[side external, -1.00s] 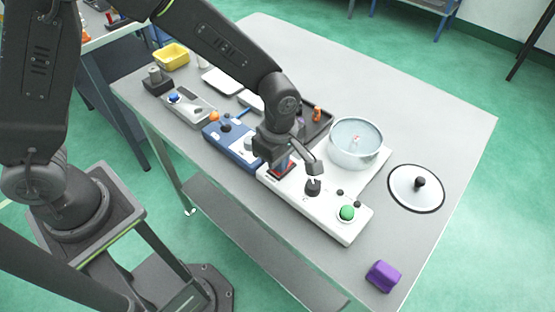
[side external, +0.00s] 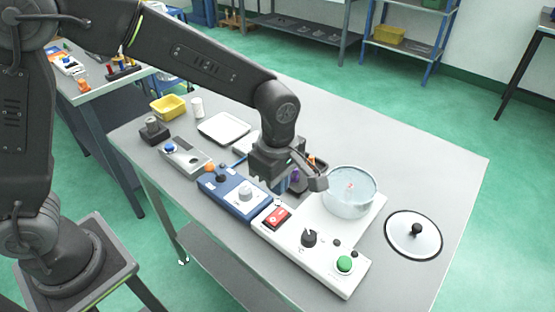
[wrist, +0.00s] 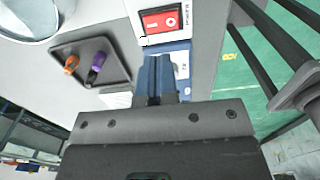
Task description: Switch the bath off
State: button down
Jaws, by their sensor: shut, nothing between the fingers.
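The bath (side external: 350,192) is a round clear vessel holding pale liquid, on a white base with a long control panel (side external: 327,262) in front. A red rocker switch (side external: 277,217) sits at the panel's left end; it shows at the top of the wrist view (wrist: 160,21), with a dash mark on its left and a ring mark on its right. I cannot tell which side is pressed in. The panel also carries a black knob (side external: 309,238) and a green button (side external: 344,263). My gripper (side external: 277,187) is shut and empty, raised above the table behind the switch, apart from it.
A blue device (side external: 232,192) with knobs stands left of the panel. A dark tray (wrist: 88,62) holds an orange and a purple item. A lid (side external: 413,236) lies right of the bath. A white tray (side external: 224,129) and yellow bin (side external: 168,106) stand further left.

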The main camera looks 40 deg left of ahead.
notch_tip(320, 180, up, 6)
send_over(273, 219)
jog(key=w, duration=0.2)
jog(key=shift+s+r, duration=0.2)
jog(key=shift+s, duration=0.05)
jog(key=shift+s+f, duration=0.1)
jog(key=shift+s, duration=0.65)
jog(key=shift+f, duration=0.1)
notch_tip(273, 219, down, 14)
jog(key=shift+r, duration=0.1)
